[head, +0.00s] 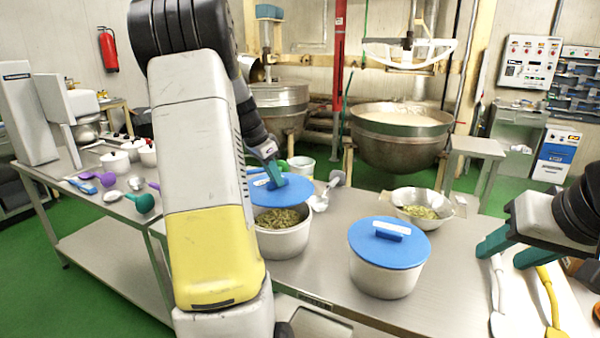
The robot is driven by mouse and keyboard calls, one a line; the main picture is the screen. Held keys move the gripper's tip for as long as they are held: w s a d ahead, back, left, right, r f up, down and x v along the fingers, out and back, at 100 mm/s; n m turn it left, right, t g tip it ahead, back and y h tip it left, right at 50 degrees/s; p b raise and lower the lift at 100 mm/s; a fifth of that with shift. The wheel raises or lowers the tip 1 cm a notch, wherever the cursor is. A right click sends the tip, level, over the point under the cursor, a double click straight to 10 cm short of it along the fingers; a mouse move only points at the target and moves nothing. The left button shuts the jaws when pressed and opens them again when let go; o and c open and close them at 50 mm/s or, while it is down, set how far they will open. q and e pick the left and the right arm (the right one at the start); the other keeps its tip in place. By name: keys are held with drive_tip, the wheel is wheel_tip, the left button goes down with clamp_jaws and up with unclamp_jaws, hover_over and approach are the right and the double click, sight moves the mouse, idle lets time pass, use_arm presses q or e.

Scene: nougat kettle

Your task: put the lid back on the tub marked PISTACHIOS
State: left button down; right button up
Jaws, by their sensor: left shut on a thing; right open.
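An open white tub (284,243) with greenish-brown contents stands on the steel table. A blue lid (292,191) is over the tub's back part, and the contents show in front of it. My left gripper (274,177) is shut on the lid's handle. I cannot tell whether the lid touches the rim. A second white tub (385,279) to the right has a blue lid (389,243) on it. No marking is readable on either tub. My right gripper (511,251) is open and empty above the table's right side.
A metal bowl (421,207) with green bits stands behind the lidded tub. White and yellow utensils (547,297) lie under my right gripper. A white scoop (322,199) lies beside the open tub. Spoons and small pots (116,162) are on the left table.

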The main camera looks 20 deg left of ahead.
sight(272, 190)
use_arm(q)
drive_tip(key=shift+f, duration=3.15)
drive_tip(key=shift+s+f, duration=0.1)
drive_tip(key=shift+f, duration=0.25)
drive_tip(key=c, duration=0.7)
unclamp_jaws()
drive_tip(key=shift+r, duration=3.55)
